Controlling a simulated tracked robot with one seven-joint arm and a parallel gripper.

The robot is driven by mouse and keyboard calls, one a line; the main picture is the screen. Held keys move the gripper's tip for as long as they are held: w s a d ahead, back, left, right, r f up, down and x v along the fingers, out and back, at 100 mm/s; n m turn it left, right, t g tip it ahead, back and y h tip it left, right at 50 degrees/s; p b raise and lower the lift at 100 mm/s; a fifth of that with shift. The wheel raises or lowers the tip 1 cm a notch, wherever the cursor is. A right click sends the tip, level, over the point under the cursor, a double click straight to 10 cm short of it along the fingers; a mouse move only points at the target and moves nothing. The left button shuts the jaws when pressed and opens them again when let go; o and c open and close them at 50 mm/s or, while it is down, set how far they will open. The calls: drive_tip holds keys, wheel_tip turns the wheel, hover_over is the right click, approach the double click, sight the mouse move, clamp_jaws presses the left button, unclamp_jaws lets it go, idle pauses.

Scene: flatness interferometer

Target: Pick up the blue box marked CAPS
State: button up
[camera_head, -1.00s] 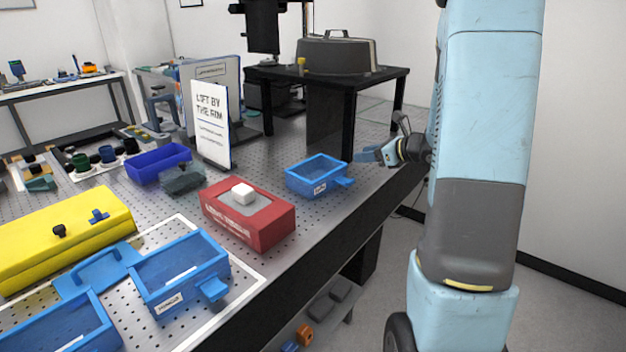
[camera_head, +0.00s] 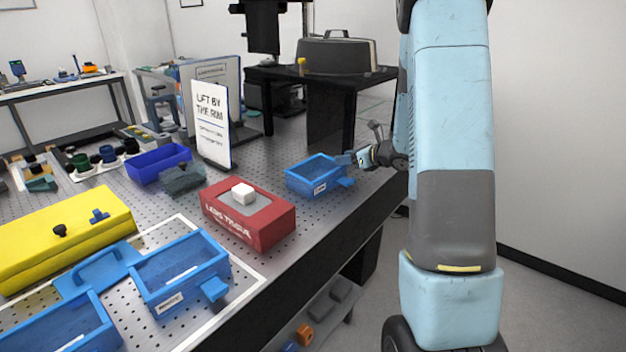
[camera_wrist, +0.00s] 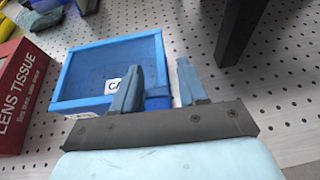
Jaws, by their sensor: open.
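The blue open-topped box (camera_head: 303,184) stands on the perforated table near its right edge, with a label on its front wall and a tab at its near right. In the wrist view the box (camera_wrist: 85,84) shows a white label reading "CA", the rest hidden behind my left finger. My gripper (camera_head: 350,158) is open and empty, just right of the box. In the wrist view my fingertips (camera_wrist: 157,76) stand either side of the box's right end; the left finger overlaps the front wall and the blue tab shows between them. I cannot tell whether they touch.
A red lens tissue box (camera_head: 262,228) stands left of the box. A white sign (camera_head: 211,125) reads "LIFT BY THE RIM". A dark blue tray (camera_head: 150,172), a yellow case (camera_head: 60,245) and other blue boxes (camera_head: 190,285) stand further left. A black table (camera_head: 350,84) rises behind.

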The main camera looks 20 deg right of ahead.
drive_tip(key=x, duration=0.4)
drive_tip(key=shift+w+a+f, duration=0.1)
drive_tip(key=shift+w+f, duration=0.1)
drive_tip(key=shift+f, duration=0.05)
clamp_jaws()
